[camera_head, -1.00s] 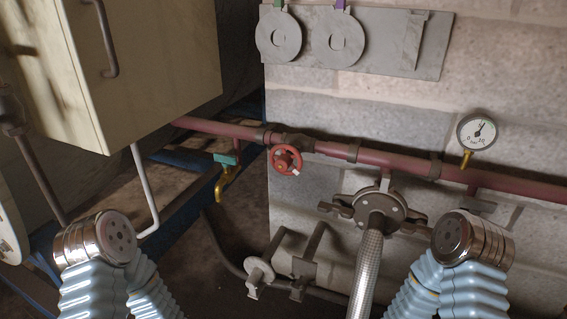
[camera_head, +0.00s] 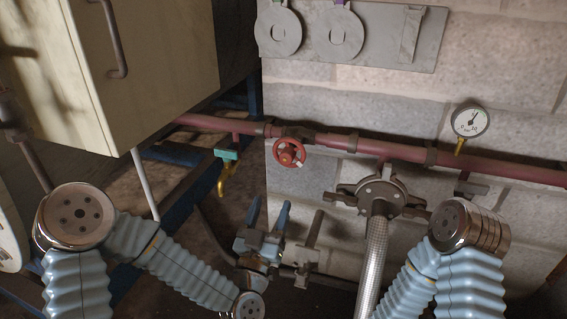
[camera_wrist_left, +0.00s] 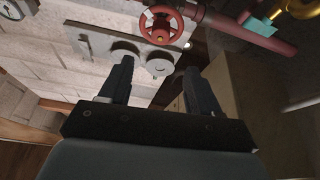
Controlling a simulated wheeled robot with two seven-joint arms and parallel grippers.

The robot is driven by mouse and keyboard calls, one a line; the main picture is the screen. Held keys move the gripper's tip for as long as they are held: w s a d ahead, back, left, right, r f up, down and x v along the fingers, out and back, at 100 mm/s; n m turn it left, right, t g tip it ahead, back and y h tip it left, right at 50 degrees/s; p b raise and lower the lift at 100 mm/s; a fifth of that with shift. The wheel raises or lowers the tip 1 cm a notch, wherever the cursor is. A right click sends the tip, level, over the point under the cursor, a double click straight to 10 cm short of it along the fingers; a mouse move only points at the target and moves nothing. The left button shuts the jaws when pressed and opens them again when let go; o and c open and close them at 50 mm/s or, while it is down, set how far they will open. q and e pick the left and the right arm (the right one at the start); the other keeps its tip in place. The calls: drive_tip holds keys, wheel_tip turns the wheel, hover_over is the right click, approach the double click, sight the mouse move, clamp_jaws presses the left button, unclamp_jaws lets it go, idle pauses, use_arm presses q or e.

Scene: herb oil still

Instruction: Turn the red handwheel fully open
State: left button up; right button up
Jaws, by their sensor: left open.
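The red handwheel (camera_head: 289,153) is mounted on the red pipe (camera_head: 345,143) at the middle of the head view. In the left wrist view the handwheel (camera_wrist_left: 161,25) shows at the top, beyond the fingertips. My left gripper (camera_head: 269,208) is open and empty, pointing up, below the handwheel and apart from it. Its two dark fingers (camera_wrist_left: 158,72) stand wide apart in the left wrist view. My right arm comes in at the lower right, but its gripper is outside the view.
A teal-handled brass tap (camera_head: 226,172) hangs left of the handwheel. A flanged fitting with a braided hose (camera_head: 375,245) is to the right, and a gauge (camera_head: 470,121) further right. A grey plate (camera_head: 385,40) is above. A pale cabinet (camera_head: 150,70) juts out upper left.

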sight(285, 160)
use_arm(q)
drive_tip(key=p+x, duration=0.3)
drive_tip(key=x, duration=0.9)
drive_tip(key=shift+w, duration=0.4)
